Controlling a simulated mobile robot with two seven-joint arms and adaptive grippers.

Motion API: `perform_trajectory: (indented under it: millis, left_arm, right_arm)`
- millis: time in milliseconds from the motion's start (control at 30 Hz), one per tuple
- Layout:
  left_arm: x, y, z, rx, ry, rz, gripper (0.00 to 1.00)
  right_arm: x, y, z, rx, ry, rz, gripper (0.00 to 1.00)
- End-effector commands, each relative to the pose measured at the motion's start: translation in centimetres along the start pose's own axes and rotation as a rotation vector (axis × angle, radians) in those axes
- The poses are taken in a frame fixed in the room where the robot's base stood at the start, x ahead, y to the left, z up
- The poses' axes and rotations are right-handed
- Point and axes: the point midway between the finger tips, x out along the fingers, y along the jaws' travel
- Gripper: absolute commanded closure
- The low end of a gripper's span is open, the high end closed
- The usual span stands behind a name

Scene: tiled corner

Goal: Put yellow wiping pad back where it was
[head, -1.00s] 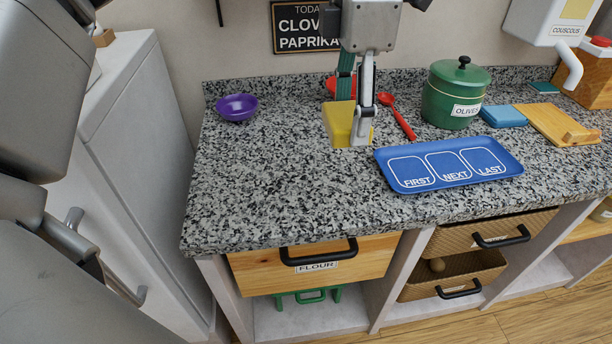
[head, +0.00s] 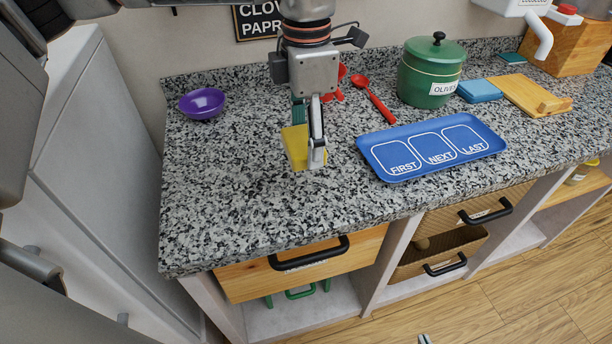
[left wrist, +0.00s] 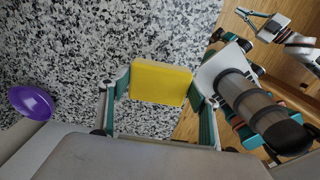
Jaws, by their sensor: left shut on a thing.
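The yellow wiping pad (head: 296,147) is held by my left gripper (head: 308,145) above the front left part of the granite counter. It hangs tilted, and I cannot tell how far it is from the surface. In the left wrist view the pad (left wrist: 160,83) sits between the two fingers, gripped at its two ends. My right gripper shows small at the top right of the left wrist view (left wrist: 246,14), with its fingers apart and nothing between them. Only a small tip of it shows at the bottom edge of the head view.
A purple bowl (head: 202,103) stands at the counter's left. A blue tray (head: 373,152) marked FIRST, NEXT, LAST lies right of the pad. Behind are a red spoon (head: 375,101), green OLIVES pot (head: 430,75), blue pad (head: 480,90) and wooden board (head: 525,94). Counter (head: 225,190) is clear front left.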

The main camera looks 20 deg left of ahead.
Motion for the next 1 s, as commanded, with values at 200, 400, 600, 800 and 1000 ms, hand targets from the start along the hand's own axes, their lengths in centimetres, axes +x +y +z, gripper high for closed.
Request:
perform_trajectory:
  millis: [200,400,600,800,1000]
  left_arm:
    - [4.6,-0.1,0.0,0.001,0.001,-0.002,0.58]
    - [6.0,0.0,0.0,-0.001,0.001,0.000,0.58]
    - [8.1,-0.1,-0.1,0.001,0.002,-0.002,0.58]
    - [10.2,0.0,0.0,0.000,0.000,0.000,0.58]
    - [10.1,0.0,0.0,0.000,-0.001,0.001,0.58]
  right_arm:
    - [0.1,0.1,0.0,-0.004,0.002,0.002,1.00]
    - [0.2,0.2,-0.2,-0.005,0.006,0.004,1.00]
    - [0.2,0.2,-0.1,-0.006,0.005,0.004,1.00]
    - [0.3,0.2,-0.1,-0.007,0.006,0.005,1.00]
    - [0.3,0.3,-0.2,-0.007,0.008,0.006,1.00]
